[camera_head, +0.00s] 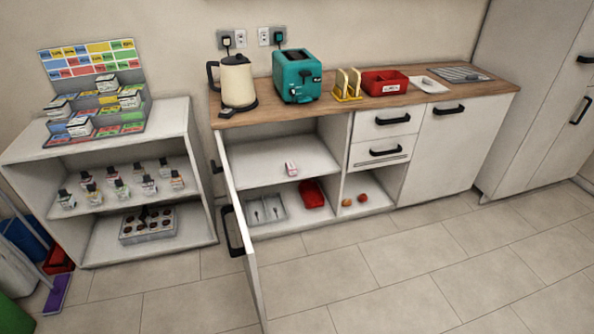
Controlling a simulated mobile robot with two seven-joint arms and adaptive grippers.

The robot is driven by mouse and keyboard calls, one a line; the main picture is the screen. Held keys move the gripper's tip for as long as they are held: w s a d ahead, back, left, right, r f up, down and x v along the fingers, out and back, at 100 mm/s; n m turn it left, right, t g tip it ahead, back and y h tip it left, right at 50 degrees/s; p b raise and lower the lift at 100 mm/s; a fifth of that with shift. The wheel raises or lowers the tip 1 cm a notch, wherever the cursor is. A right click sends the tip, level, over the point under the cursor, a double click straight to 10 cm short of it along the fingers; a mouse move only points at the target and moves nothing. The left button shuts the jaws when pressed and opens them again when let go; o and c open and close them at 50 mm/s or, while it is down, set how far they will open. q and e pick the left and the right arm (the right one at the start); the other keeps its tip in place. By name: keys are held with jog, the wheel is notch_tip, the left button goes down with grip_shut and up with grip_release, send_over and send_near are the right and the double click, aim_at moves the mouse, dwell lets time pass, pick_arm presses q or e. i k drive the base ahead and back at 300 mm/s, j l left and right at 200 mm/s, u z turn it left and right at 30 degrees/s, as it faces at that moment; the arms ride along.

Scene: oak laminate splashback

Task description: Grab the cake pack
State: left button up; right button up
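A clear, shallow pack with several dark round pieces in it (147,226) sits on the bottom shelf of the open white shelf unit (206,184) at the left. It looks like the cake pack. Dark detail shows at its top back edge, too small to make out. Neither of my grippers is in view.
Several small jars (120,188) stand on the shelf above the pack. An open cabinet door (237,235) juts forward right of the unit. A purple object (57,294) and a red one (58,259) lie at the left.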

aim_at(291, 169)
jog(key=l+u, duration=0.2)
jog(key=l, duration=0.8)
jog(key=i+l+u, duration=0.1)
jog(key=l, duration=0.4)
jog(key=i+l+u, duration=0.15)
jog(key=l, duration=0.3)
jog(key=i+l+u, duration=0.1)
jog(key=l, duration=0.2)
jog(key=i+l+u, duration=0.1)
jog(key=l, duration=0.25)
jog(key=i+l+u, duration=0.1)
jog(key=i+l, duration=0.2)
jog(key=l, duration=0.15)
jog(key=i+l+u, duration=0.1)
jog(key=i+l, duration=0.35)
jog(key=l, duration=0.25)
jog(key=i+l+u, duration=0.15)
jog(key=l, duration=0.2)
jog(key=i+l, duration=0.2)
jog(key=l, duration=0.2)
